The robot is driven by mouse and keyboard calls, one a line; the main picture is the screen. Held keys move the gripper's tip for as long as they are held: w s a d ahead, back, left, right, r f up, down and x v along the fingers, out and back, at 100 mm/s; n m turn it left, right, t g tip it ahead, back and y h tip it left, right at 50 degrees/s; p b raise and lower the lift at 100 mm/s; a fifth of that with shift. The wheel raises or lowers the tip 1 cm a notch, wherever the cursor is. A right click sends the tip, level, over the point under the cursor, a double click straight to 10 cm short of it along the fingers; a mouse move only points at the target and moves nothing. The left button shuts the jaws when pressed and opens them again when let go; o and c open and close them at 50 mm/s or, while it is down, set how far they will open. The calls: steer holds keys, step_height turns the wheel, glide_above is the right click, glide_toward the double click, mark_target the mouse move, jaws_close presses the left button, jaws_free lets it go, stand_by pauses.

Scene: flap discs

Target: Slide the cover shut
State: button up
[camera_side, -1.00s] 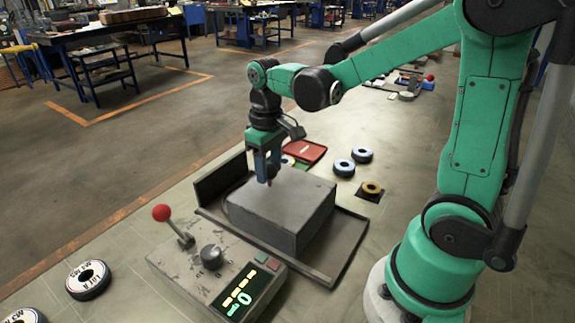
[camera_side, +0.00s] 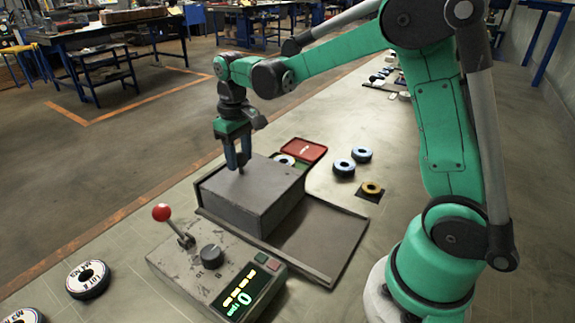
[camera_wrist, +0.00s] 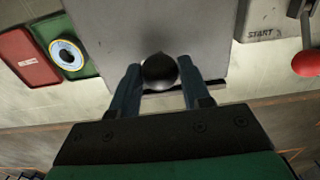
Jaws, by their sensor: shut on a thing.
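The grey box-like cover (camera_side: 255,190) sits at the left, far end of its flat base track (camera_side: 325,240) in the side view, against the upright end plate. It also fills the upper middle of the wrist view (camera_wrist: 150,25). My gripper (camera_side: 238,168) is at the cover's far left edge, fingers pointing down. In the wrist view my gripper (camera_wrist: 160,88) has its two blue fingers on either side of a round dark knob (camera_wrist: 160,70) on the cover. What lies under the cover is hidden.
A control box (camera_side: 215,275) with a red-balled lever (camera_side: 162,213), a dial and a lit display stands in front of the track. A green tray with a red lid (camera_side: 303,150) and a disc lies behind. Blue discs (camera_side: 344,168) and a yellow disc (camera_side: 372,188) lie right; labelled discs (camera_side: 88,279) lie front left.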

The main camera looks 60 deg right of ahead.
steer(key=shift+w, duration=0.25)
steer(key=o, duration=0.9)
steer(key=shift+o, duration=0.2)
steer(key=shift+r, duration=4.05)
steer(key=shift+s, duration=0.1)
steer(key=shift+s+a+r, duration=0.1)
steer(key=shift+s+a, duration=0.05)
steer(key=shift+s, duration=0.1)
steer(key=s+a+f+t, duration=0.1)
steer(key=s+t, duration=0.1)
steer(key=s, duration=0.1)
steer(key=s+a+f+t, duration=0.1)
steer(key=s+a+t, duration=0.1)
steer(key=s, duration=0.1)
steer(key=s+a+f+t, duration=0.1)
steer(key=s+t, duration=0.1)
steer(key=s, duration=0.2)
steer(key=shift+s+a+f+t, duration=0.1)
steer(key=shift+a+f+t, duration=0.2)
steer(key=shift+f+t, duration=0.1)
